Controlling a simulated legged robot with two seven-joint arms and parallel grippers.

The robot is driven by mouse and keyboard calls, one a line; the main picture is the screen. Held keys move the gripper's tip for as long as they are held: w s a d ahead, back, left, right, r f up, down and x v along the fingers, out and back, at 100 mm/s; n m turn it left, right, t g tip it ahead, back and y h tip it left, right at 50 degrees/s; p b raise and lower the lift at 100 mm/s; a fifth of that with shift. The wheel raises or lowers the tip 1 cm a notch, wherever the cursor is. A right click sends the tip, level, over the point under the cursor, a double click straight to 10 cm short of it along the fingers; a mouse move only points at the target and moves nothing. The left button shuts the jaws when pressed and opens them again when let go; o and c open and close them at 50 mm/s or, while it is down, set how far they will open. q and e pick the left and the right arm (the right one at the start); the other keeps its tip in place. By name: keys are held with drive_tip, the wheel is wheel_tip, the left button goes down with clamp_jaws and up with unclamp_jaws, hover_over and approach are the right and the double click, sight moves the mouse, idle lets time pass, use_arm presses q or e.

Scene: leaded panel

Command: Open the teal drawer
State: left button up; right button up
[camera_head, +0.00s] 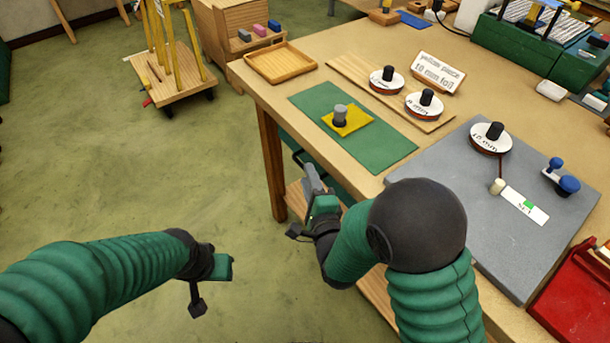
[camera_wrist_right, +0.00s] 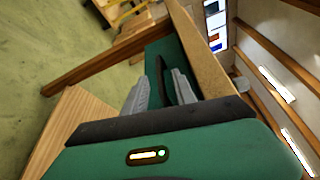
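The teal drawer (camera_head: 342,178) sits under the near edge of the wooden workbench, largely hidden by the bench top and my right arm. Its dark bar handle (camera_head: 300,160) shows just past my right gripper (camera_head: 313,178). In the right wrist view the teal drawer front (camera_wrist_right: 153,55) lies ahead, with the dark handle (camera_wrist_right: 162,78) in front of it. The two grey fingers of my right gripper (camera_wrist_right: 161,92) are apart, with the handle close to their tips; contact cannot be told. My left gripper (camera_head: 222,267) hangs over the floor at lower left, its fingers unclear.
The workbench (camera_head: 285,95) carries a green mat (camera_head: 380,145), a wooden tray (camera_head: 280,63), several labelled spools and a grey board (camera_head: 510,245). A bench leg (camera_head: 270,165) stands left of the drawer. A red box (camera_head: 580,295) is at right. The floor at left is open.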

drive_tip(key=x, duration=0.4)
drive_tip(key=shift+a, duration=0.2)
drive_tip(key=shift+d, duration=0.1)
clamp_jaws()
drive_tip(key=shift+f, duration=0.1)
idle(1.0)
